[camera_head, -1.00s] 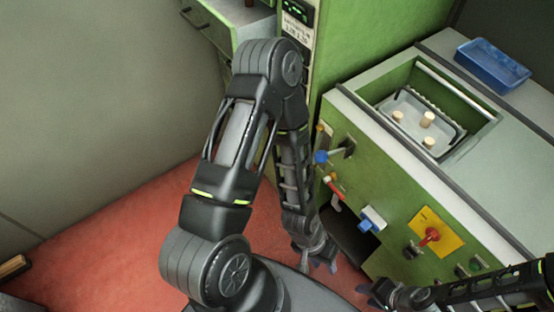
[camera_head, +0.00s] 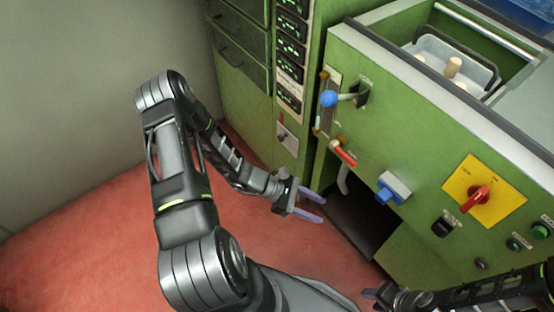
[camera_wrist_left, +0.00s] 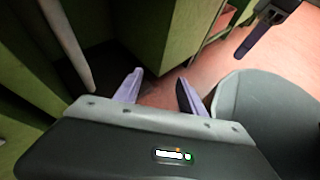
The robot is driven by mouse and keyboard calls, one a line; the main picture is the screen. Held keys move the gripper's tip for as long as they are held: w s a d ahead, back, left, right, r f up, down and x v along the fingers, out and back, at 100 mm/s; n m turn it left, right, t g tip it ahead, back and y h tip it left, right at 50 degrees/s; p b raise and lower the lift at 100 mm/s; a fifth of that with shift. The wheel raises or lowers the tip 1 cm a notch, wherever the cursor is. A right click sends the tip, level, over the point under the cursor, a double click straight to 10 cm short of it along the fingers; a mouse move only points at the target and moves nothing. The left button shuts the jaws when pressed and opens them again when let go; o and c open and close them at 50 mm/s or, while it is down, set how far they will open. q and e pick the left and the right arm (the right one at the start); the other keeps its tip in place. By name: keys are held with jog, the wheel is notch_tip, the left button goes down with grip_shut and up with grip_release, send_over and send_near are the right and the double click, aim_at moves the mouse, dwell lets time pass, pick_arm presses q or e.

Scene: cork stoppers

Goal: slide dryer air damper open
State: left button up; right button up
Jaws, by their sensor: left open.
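The green machine front carries a blue-ball lever (camera_head: 329,98) at a slot, a red-tipped handle (camera_head: 345,155) and a blue block-shaped knob (camera_head: 389,192) on a pale plate. I cannot tell for sure which of these works the air damper. My left gripper (camera_head: 311,205) is open and empty, low in front of the machine, left of the dark opening and below the handles, apart from them. Its spread purple fingers also show in the left wrist view (camera_wrist_left: 160,80), with nothing between them. My right gripper (camera_head: 372,294) is at the bottom edge, partly seen; its jaws are unclear.
A yellow plate with a red rotary switch (camera_head: 479,198) and several buttons sit at the right of the front. A tray (camera_head: 431,44) with corks lies in the top recess. A dark opening (camera_head: 362,222) is below. A green cabinet (camera_head: 237,65) stands left; red floor is clear.

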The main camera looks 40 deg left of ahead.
pick_arm(q)
jog(key=w+a+f+n+t+y+b, duration=0.1)
jog(key=w+a+f+n+t+b, duration=0.2)
jog(key=a, duration=0.5)
jog(key=w+a+n+t+y+b, duration=0.1)
jog(key=w+a+n+t+b, duration=0.15)
jog(key=w+a+t, duration=0.35)
jog(key=n+t+y+b, duration=0.2)
jog(key=n+t+y, duration=0.1)
jog(key=n+y, duration=0.15)
send_near(279, 138)
jog(key=shift+w+h, duration=0.25)
jog(key=shift+w, duration=0.35)
pick_arm(e)
notch_tip(279, 138, down, 10)
jog(key=shift+w+d+f, duration=0.25)
jog(key=shift+w, duration=0.1)
pick_arm(q)
jog(key=shift+w+d+f, duration=0.1)
jog(key=b+x, duration=0.1)
jog(key=x, duration=0.5)
jog(key=shift+w+d+f+b, duration=0.1)
jog(key=shift+w+b, duration=0.15)
jog(key=shift+b, duration=0.1)
jog(key=shift+w+d, duration=0.15)
jog(key=shift+w, duration=0.4)
pick_arm(e)
jog(key=shift+w+f, duration=0.2)
jog(key=shift+f, duration=1)
